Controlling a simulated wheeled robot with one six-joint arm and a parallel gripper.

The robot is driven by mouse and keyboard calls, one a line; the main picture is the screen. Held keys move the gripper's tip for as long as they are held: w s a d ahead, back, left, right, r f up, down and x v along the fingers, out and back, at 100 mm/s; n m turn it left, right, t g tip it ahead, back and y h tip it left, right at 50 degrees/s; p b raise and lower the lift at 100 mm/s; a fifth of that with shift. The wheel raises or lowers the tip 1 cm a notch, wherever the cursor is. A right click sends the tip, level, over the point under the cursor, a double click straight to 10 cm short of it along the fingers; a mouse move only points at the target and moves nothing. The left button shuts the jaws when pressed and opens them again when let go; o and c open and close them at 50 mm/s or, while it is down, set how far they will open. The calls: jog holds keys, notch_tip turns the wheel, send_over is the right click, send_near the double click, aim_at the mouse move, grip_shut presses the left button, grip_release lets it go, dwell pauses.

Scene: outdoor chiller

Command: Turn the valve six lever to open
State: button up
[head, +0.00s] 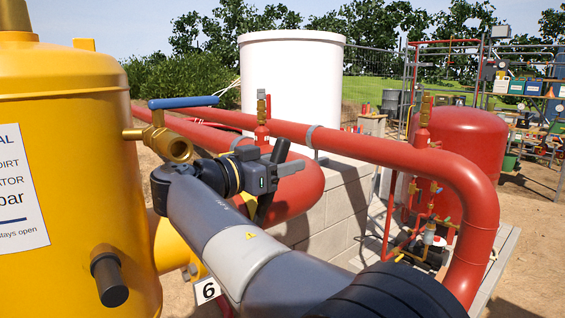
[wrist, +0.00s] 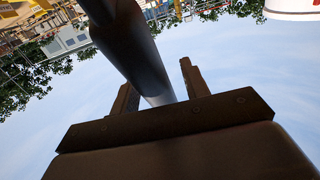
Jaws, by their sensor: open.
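A dark round bar (head: 281,150), which looks like the valve six lever, shows above and below my gripper (head: 290,167) in the head view, tilted slightly from upright. In the wrist view the bar (wrist: 140,55) runs in from the top left and down between the two fingers of my gripper (wrist: 157,88). The fingers are apart, one on each side of it; I cannot tell if either touches it. A white tag with a 6 (head: 207,290) shows low beside my arm. The valve body is hidden behind my arm.
A yellow tank (head: 60,150) with a brass valve and blue lever (head: 184,102) stands close on the left. Thick red pipes (head: 380,153) run behind and right of my gripper. A white tank (head: 290,80) and a red vessel (head: 470,150) stand farther back.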

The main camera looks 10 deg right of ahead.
jog(key=shift+d, duration=0.1)
jog(key=shift+c, duration=0.4)
grip_shut()
dwell(1.0)
